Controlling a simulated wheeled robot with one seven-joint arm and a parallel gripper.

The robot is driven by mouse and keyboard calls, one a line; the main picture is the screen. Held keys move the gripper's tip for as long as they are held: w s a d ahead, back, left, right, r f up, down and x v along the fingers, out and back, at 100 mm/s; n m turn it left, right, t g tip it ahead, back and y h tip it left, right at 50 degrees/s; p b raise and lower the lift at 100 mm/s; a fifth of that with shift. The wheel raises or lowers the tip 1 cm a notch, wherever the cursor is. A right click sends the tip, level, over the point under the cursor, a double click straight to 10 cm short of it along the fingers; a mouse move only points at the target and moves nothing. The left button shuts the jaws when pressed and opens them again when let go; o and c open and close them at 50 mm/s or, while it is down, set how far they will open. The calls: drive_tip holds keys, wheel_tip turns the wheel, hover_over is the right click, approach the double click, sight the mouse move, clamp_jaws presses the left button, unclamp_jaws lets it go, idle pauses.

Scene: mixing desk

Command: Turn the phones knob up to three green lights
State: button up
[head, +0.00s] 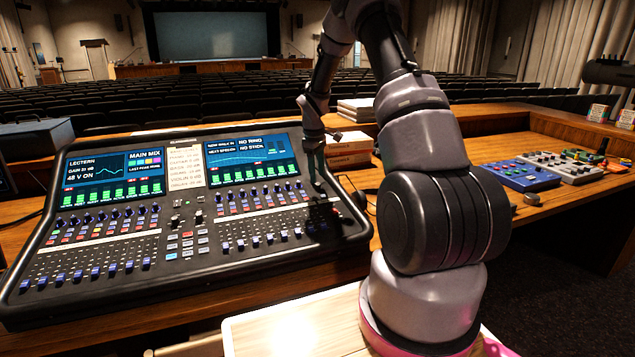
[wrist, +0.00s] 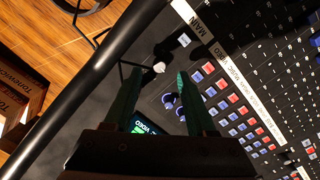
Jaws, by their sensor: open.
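The mixing desk (head: 185,215) stands on the wooden table, with two lit screens along its back. My gripper (head: 318,182) points down over the desk's right end. In the wrist view my gripper (wrist: 159,76) has its two green fingers apart. A small pale-tipped shape (wrist: 159,67) shows between the fingertips on the black panel; it may be the phones knob, but I cannot read a label. I cannot tell whether the fingers touch it. I cannot make out the phones knob or its lights in the head view, where the gripper and its shadow cover that corner.
Blue knobs (wrist: 169,99) and rows of red and blue buttons (wrist: 232,98) lie close to the right finger. Stacked books (head: 348,150) stand behind the desk's right end. A blue box (head: 520,175) and a grey box (head: 562,166) with controls sit farther right.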

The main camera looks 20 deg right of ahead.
sight(318, 184)
drive_tip(key=shift+w+d+f, duration=0.1)
drive_tip(key=shift+d+f, duration=0.05)
drive_tip(key=shift+f, duration=1.7)
clamp_jaws()
drive_tip(key=shift+m, duration=0.3)
drive_tip(key=m, duration=0.5)
drive_tip(key=shift+w, duration=0.1)
drive_tip(key=m, duration=0.5)
drive_tip(key=shift+d+g+y, duration=0.1)
drive_tip(key=shift+g+y, duration=0.2)
drive_tip(key=shift+y, duration=0.1)
drive_tip(key=shift+m, duration=0.5)
